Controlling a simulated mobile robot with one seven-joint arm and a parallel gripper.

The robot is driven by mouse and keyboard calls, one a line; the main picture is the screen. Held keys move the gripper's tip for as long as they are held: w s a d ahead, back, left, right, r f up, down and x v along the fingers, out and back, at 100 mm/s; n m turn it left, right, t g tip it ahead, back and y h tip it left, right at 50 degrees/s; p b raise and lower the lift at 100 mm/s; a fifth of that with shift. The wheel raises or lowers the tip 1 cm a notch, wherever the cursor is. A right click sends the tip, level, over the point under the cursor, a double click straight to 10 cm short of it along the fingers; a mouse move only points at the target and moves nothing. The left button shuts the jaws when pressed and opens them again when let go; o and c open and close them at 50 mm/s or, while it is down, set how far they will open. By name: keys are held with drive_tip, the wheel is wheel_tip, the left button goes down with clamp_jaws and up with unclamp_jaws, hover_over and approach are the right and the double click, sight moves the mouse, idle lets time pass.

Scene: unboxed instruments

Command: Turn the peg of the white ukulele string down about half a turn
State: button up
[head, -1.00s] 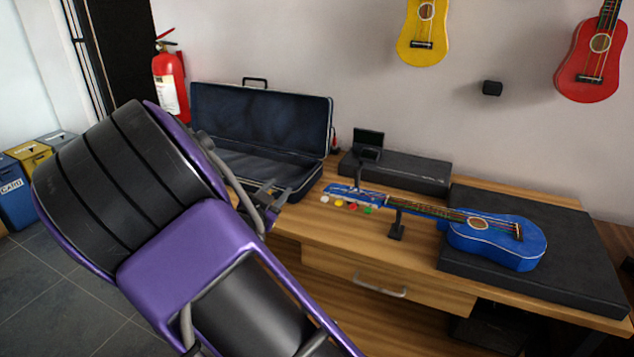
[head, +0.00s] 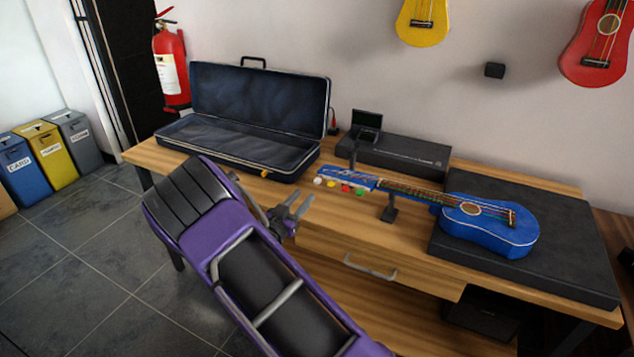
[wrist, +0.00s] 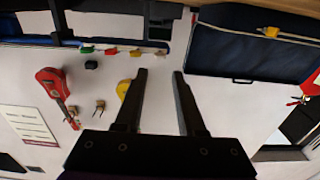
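The blue ukulele (head: 490,228) lies with its body on a dark mat and its neck pointing left over a small black stand (head: 390,209). Along the near edge of its headstock (head: 345,177) are the white peg (head: 318,181), yellow peg (head: 331,183), red peg (head: 346,188) and green peg (head: 359,191). My gripper (head: 300,198) is open and empty, at the table's front edge, left of and nearer than the pegs. In the wrist view, upside down, the white peg (wrist: 160,51) shows just beyond the gap between my open fingers (wrist: 159,72), apart from them.
An open dark case (head: 240,150) stands on the table behind my gripper. A black box (head: 400,158) and a small screen device (head: 366,120) sit behind the headstock. The dark mat (head: 570,260) fills the table's right side. A drawer handle (head: 370,267) projects from the front.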

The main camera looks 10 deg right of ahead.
sight(316, 182)
drive_tip(key=x, duration=0.9)
drive_tip(key=shift+w, duration=0.1)
clamp_jaws()
